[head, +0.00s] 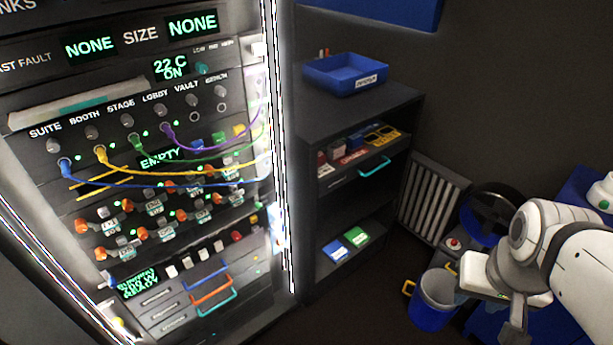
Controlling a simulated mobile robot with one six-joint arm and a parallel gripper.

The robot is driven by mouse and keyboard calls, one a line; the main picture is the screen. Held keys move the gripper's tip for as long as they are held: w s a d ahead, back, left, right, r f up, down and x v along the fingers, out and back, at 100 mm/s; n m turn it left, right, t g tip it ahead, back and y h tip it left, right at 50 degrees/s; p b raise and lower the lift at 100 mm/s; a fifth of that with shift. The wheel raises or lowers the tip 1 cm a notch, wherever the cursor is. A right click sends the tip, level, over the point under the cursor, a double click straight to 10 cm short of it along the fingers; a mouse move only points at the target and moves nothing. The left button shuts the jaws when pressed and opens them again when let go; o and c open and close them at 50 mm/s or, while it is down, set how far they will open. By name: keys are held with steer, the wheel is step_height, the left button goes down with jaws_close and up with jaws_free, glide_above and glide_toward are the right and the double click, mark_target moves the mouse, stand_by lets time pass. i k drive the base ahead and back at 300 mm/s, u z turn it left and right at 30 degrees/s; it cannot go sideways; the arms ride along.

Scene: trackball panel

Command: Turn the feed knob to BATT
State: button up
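The rack panel (150,150) stands lit at the left, with a row of knobs under the labels SUITE, BOOTH, STAGE, LOBBY and VAULT. A small teal knob (202,69) sits beside the "22 C ON" display. I cannot read the word FEED or BATT anywhere, so I cannot tell which knob is the feed knob or where it points. My gripper (488,312) is at the lower right, far from the panel. Its two grey fingers look apart, with nothing seen between them.
Blue, yellow, green and purple cables (190,183) hang across the panel. A dark shelf unit (350,215) with a blue tray (345,73) stands right of the rack. A blue bucket (432,312) is on the floor near my gripper. Dark floor shows between.

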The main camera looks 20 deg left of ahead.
mark_target(235, 235)
steer(key=z, duration=0.15)
steer(key=k, duration=0.95)
steer(key=u, duration=0.9)
steer(key=i, duration=1)
